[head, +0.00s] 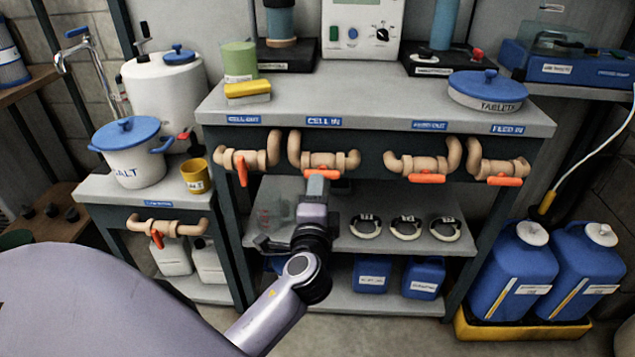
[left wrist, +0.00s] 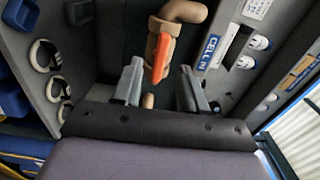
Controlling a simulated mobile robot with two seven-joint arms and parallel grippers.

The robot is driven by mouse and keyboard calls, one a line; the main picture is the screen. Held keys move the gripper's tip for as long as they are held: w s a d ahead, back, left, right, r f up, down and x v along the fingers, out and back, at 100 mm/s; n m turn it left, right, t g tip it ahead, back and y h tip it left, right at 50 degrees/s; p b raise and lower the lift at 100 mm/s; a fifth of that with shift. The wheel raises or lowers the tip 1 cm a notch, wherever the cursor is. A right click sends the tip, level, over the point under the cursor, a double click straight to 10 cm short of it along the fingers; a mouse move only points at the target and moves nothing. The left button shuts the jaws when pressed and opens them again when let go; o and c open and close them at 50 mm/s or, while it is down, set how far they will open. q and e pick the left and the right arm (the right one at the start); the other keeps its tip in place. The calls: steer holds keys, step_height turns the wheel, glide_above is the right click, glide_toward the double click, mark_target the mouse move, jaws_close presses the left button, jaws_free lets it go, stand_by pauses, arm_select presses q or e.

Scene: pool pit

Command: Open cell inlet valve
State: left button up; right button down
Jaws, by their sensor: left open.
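The valve under the "CELL IN" label (head: 324,121) is a tan pipe piece (head: 326,160) with an orange handle; the handle is partly hidden behind my gripper in the head view. My left gripper (head: 316,184) is at this valve, reaching in from below and in front. In the left wrist view the orange handle (left wrist: 162,58) shows between and just beyond the two open fingers of my left gripper (left wrist: 160,85). The "CELL IN" label (left wrist: 211,50) is to the right there. I cannot tell whether a finger touches the handle. My right gripper is not in view.
Other orange-handled valves flank it: a left one (head: 242,172) with its handle hanging down, and two to the right (head: 428,178), (head: 505,181) with handles sideways. The bench top (head: 380,104) overhangs them. Blue canisters (head: 515,270) stand at right.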

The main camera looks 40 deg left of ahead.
arm_select(q)
steer(key=shift+v, duration=1.15)
steer(key=s+d+f+n+g+h, duration=0.35)
steer(key=s+d+f+h, duration=0.25)
steer(key=s+f, duration=0.3)
steer(key=s+d+f+n+g+h, duration=0.2)
steer(key=s+d+f+n+h, duration=0.3)
steer(key=s+f, duration=0.45)
step_height(320, 180, up, 13)
steer(key=p, duration=1.6)
steer(key=shift+a+n+p, duration=0.35)
steer(key=shift+w+f+t, duration=0.1)
steer(key=shift+t, duration=0.15)
